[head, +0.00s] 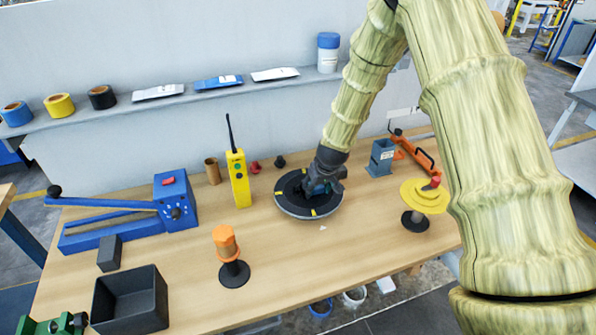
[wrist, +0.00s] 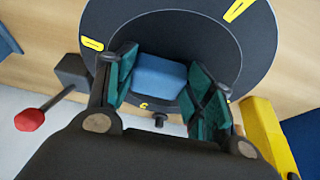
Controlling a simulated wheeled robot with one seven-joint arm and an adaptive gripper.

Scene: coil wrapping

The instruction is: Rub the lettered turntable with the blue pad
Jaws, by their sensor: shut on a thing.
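The turntable (head: 293,205) is a dark round disc with yellow marks on the wooden bench, near the middle of the head view. In the wrist view the turntable (wrist: 222,38) fills the upper middle, and a yellow letter C shows near its lower rim. My gripper (head: 322,187) is over the turntable's right half in the head view. In the wrist view my gripper (wrist: 160,85) is shut on the blue pad (wrist: 158,76), which sits between its two green fingers. The pad is over the inner dark disc; I cannot tell whether it touches. In the head view the pad is mostly hidden.
A yellow remote (head: 239,180) with an antenna stands left of the turntable. A grey-blue holder (head: 381,158) and a yellow disc on a stand (head: 425,196) are at right. An orange bolt-like piece (head: 226,243) stands in front. A blue lever tool (head: 175,202) is at left.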

